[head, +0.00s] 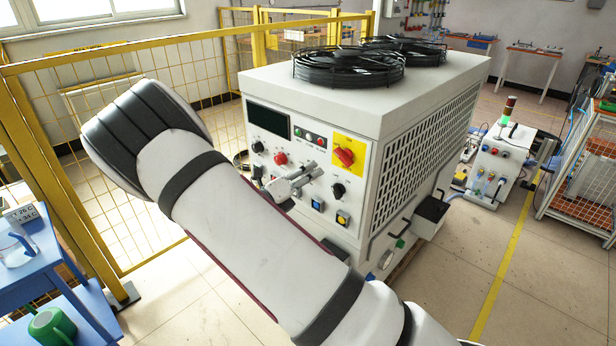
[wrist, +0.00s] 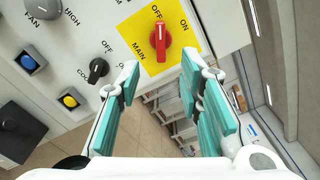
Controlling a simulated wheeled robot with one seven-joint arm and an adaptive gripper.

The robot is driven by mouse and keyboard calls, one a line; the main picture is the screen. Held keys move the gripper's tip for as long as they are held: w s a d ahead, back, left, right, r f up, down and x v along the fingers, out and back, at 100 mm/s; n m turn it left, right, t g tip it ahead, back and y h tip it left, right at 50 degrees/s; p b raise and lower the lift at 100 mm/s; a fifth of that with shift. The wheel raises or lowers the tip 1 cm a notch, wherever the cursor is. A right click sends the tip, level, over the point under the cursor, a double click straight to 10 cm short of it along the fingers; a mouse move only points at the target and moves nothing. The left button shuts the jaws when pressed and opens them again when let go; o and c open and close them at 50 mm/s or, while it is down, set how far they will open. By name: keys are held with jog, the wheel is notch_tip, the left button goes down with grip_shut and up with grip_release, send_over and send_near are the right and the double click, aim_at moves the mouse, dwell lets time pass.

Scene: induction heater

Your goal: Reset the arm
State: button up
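My arm reaches across the front of the white induction heater (head: 330,105) in the head view. My gripper (wrist: 160,80) is open in the wrist view, its two teal-padded fingers spread with nothing between them. In the head view, part of my gripper (head: 300,178) shows above my forearm, in front of the control panel. The red main switch (wrist: 159,40) on its yellow plate lies just beyond the fingertips, apart from them. Its handle lines up with the OFF label in the wrist view. The red switch also shows in the head view (head: 345,155), right of my gripper.
The panel has a black knob (wrist: 97,70), a blue button (wrist: 28,62) and a yellow button (wrist: 69,101). A yellow mesh fence (head: 190,75) stands left and behind. A blue table (head: 40,270) is at the lower left. Open floor (head: 530,260) lies at the right.

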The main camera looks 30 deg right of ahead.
dwell(0.3)
jog(key=s+d+r+m+g+y, duration=0.1)
jog(key=s+r+m+g+y, duration=0.3)
jog(key=s+m, duration=0.5)
jog(key=s+r+m+g+y, duration=0.3)
jog(key=s+r+m+y, duration=0.15)
jog(key=s+m, duration=0.45)
jog(key=s+a+r+m+t+y, duration=0.2)
jog(key=s+a+r+m+y, duration=0.2)
jog(key=s+a+m, duration=0.2)
jog(key=s+a+r+m+t+y, duration=0.3)
jog(key=s+a+r+m+y, duration=0.1)
jog(key=s+a+m, duration=0.3)
jog(key=s+r+m, duration=0.1)
jog(key=s+m, duration=0.1)
jog(key=s, duration=0.1)
jog(key=shift+s+m+t, duration=0.3)
jog(key=shift+m, duration=0.1)
